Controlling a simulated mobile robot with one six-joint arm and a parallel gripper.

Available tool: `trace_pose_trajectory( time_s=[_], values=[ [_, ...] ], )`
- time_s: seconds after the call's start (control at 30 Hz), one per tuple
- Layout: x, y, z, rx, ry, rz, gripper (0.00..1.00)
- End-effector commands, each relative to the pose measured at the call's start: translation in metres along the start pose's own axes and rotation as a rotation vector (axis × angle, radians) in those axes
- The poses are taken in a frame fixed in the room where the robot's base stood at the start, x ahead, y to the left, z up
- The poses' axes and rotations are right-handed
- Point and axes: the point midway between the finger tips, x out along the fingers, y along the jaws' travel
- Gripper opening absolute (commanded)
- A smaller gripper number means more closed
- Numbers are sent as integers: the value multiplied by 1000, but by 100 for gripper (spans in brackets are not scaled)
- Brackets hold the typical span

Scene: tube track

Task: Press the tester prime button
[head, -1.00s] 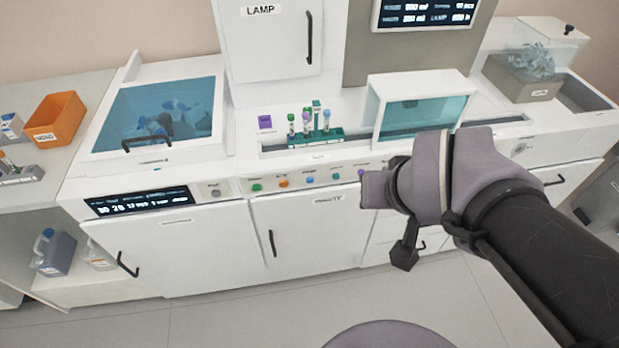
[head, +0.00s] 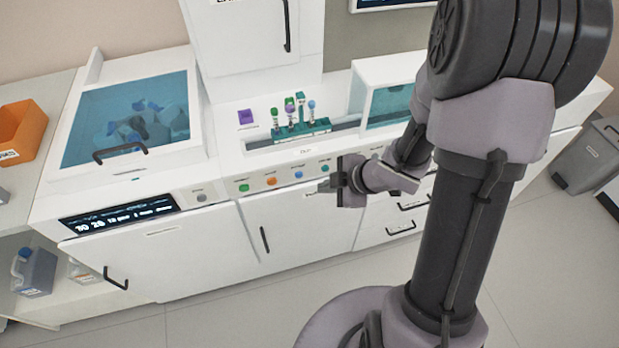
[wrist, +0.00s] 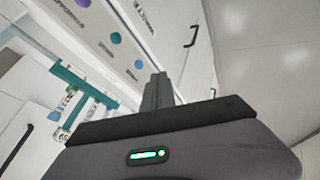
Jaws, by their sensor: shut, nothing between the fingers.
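The tester's white front panel (head: 215,185) carries a row of coloured round buttons: green (head: 244,188), orange (head: 271,181), blue (head: 298,175) and teal (head: 325,168). Their labels are too small to read in the head view, so I cannot tell which one is prime. My gripper (head: 325,185) is shut and empty, in front of the panel just below the teal button. In the wrist view its closed fingers (wrist: 158,90) point toward the panel, close to a blue button (wrist: 138,64). I see no contact with any button.
A teal rack (head: 302,129) with several tubes stands on the counter behind the panel. A tinted lid (head: 130,115) is at left and a tinted box (head: 390,100) at right. Black handles (head: 264,239) stick out from the doors below. Floor in front is open.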

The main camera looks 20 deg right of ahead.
Motion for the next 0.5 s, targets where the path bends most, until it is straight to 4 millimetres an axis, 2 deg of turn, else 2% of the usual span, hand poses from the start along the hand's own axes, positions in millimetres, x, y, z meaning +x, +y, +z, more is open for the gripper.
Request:
trace_pose_trajectory(
  time_s=[0.47,0.5],
  values=[
    [103,-3,2,0,-1,-1,0],
    [101,9,1,0,-1,2,0]
  ],
)
